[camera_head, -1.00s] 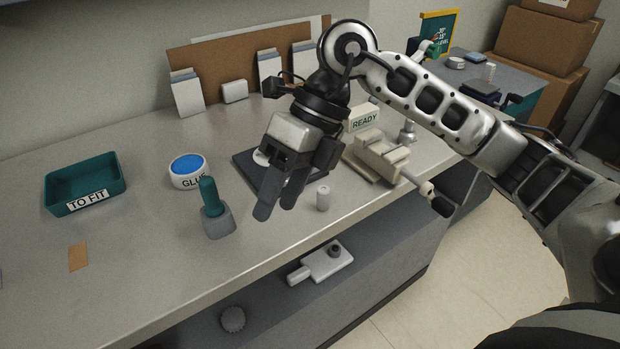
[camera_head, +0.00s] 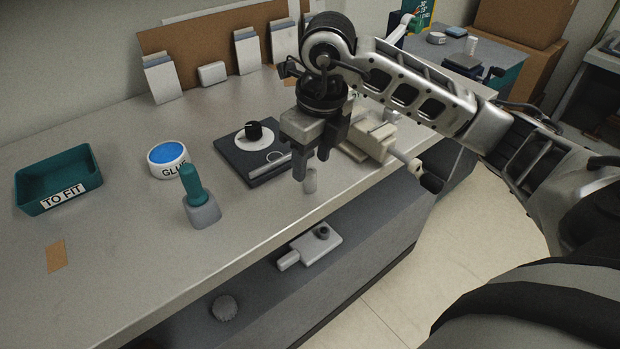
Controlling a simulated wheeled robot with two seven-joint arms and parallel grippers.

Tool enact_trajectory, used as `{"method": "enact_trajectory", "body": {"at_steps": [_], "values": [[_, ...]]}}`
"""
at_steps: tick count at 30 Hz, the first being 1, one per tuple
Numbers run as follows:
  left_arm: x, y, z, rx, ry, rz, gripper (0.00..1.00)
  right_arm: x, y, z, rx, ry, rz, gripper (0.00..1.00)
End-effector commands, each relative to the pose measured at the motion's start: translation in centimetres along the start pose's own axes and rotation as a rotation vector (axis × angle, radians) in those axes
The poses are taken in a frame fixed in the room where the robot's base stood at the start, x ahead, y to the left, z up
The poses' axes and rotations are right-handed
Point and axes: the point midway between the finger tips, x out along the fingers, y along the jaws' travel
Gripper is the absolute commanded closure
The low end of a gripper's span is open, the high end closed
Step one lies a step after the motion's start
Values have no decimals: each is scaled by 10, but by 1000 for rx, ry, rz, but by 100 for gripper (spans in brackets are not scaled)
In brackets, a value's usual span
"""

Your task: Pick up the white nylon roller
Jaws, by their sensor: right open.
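The white nylon roller (camera_head: 310,182) is a small upright cylinder near the front edge of the grey bench. My right gripper (camera_head: 311,172) points down just over it, with its two fingers apart. The fingertips are at about the roller's top in the picture and partly overlap it. I cannot tell whether the fingers straddle the roller or are still above it. My left gripper is not in view.
Behind the gripper lies a dark plate with a black knob (camera_head: 254,130). A cream vise (camera_head: 372,141) stands close on the right. A green-handled tool (camera_head: 201,200), a glue tub (camera_head: 167,158) and a TO FIT tray (camera_head: 62,192) are left. A shelf lies below the front edge.

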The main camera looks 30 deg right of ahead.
Motion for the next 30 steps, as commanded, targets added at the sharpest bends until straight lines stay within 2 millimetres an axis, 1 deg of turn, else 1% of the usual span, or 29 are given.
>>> {"method": "enact_trajectory", "body": {"at_steps": [7, 10, 13, 19, 20, 21, 23, 24, 30], "values": [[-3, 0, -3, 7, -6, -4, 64, 34, -3, 0, 0, 6, 2, 53], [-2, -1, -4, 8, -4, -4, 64, 45, -3, 1, 1, 3, 1, 53], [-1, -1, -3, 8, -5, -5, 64, 50, -3, 1, 0, 0, 1, 53], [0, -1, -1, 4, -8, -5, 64, 51, -3, 2, -1, -1, 1, 53], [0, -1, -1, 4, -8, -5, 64, 51, -3, 2, -1, -1, 0, 61], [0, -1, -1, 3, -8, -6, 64, 51, -3, 2, -1, -1, 1, 72], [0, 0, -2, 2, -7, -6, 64, 50, -3, 2, -1, -1, 1, 89], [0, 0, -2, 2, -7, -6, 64, 50, -3, 2, -1, -1, 0, 100], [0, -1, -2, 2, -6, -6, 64, 50, -3, 2, -1, -1, 0, 100]]}}
